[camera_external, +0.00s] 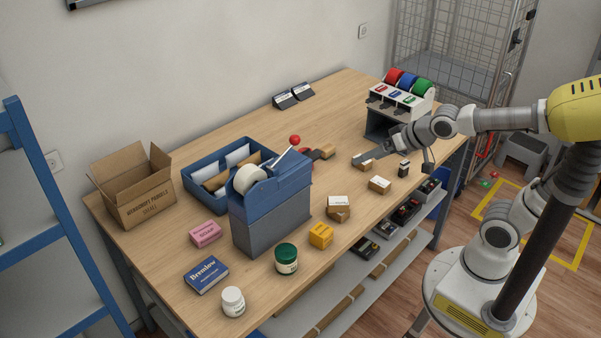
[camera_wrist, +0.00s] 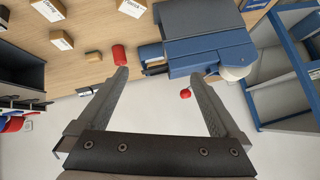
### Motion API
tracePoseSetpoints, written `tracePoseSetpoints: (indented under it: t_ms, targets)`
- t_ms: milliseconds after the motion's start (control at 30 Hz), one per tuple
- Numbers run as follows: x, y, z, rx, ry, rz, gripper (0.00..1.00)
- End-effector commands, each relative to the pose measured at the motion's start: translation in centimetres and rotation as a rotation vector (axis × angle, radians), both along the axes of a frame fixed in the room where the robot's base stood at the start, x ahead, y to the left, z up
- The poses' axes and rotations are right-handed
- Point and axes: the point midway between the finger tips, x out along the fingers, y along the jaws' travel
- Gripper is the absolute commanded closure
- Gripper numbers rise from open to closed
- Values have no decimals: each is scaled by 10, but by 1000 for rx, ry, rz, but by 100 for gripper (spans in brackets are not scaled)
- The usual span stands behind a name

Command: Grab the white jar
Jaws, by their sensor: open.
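The white jar (camera_external: 233,301) stands upright near the front left corner of the wooden counter in the external view, beside a blue box. It does not show in the wrist view. My gripper (camera_external: 362,157) is over the right part of the counter, far from the jar and near a small cardboard box. In the wrist view my gripper (camera_wrist: 160,77) has its two fingers wide apart with nothing held between them.
A green-lidded jar (camera_external: 286,259), a yellow box (camera_external: 321,235), a pink soap box (camera_external: 206,233) and a blue box (camera_external: 206,274) stand nearby. A tall blue-grey tape dispenser (camera_external: 272,215) stands between my gripper and the white jar. An open carton (camera_external: 148,203) is at left.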

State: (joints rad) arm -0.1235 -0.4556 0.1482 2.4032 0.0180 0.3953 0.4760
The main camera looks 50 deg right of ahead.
Motion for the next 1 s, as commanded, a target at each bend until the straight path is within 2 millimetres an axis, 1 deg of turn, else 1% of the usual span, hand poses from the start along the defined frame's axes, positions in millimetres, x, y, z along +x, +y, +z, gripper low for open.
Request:
tracePoseSetpoints:
  t_ms: [33,67,100,167,200,267,300,367,400,500,600,700,833,900,1000]
  targets:
    - [17,28,-20,69,-29,2,0]
    - [25,43,-24,118,-48,0,0]
    - [36,65,-29,186,-72,-3,0]
    - [49,99,-37,298,-97,-4,0]
    - [55,122,-42,378,-110,-2,0]
    - [62,157,-50,502,-119,2,0]
    - [64,179,-56,589,-112,-1,0]
    - [57,197,-76,722,-32,-81,0]
    - [52,211,-90,811,20,-128,0]
    - [39,242,-123,1028,160,-260,0]
    - [23,267,-152,1239,310,-411,0]
    - [6,288,-177,1440,469,-584,0]
    - [-14,307,-199,1671,666,-816,0]
    - [-23,313,-207,1768,755,-927,0]
    - [-32,318,-212,1870,849,-1052,0]
